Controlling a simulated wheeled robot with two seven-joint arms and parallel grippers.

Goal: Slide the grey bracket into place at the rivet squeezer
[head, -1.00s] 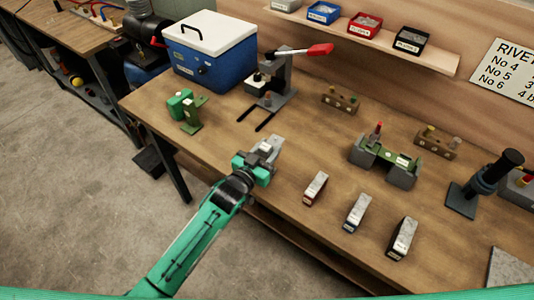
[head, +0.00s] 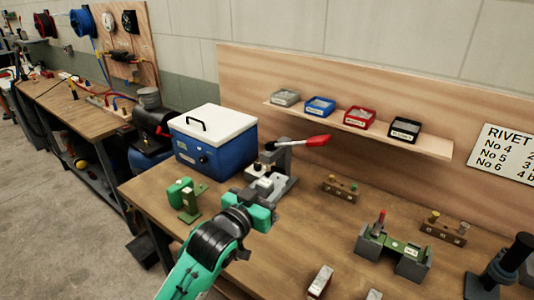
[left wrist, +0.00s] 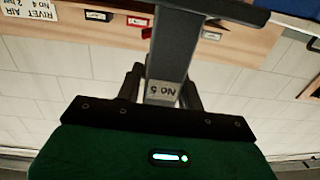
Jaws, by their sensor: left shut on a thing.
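My left gripper (head: 262,208) is shut on the grey bracket (left wrist: 172,52), which shows in the left wrist view with a "No 5" label and a dark crosspiece at its far end. In the head view the bracket is largely hidden by the gripper and blends with the squeezer's base. The rivet squeezer (head: 284,160), grey with a red-tipped lever (head: 312,141), stands directly beyond the gripper. The gripper is at the squeezer's front, where its rails are hidden. I cannot tell whether the bracket touches the squeezer. My right gripper is not in view.
A blue cooler box (head: 212,150) with a white lid stands behind left. A green tool (head: 186,198) sits left of the gripper. A green-and-grey fixture (head: 394,250) and wooden rivet blocks (head: 340,188) are to the right. A shelf (head: 355,130) holds small bins.

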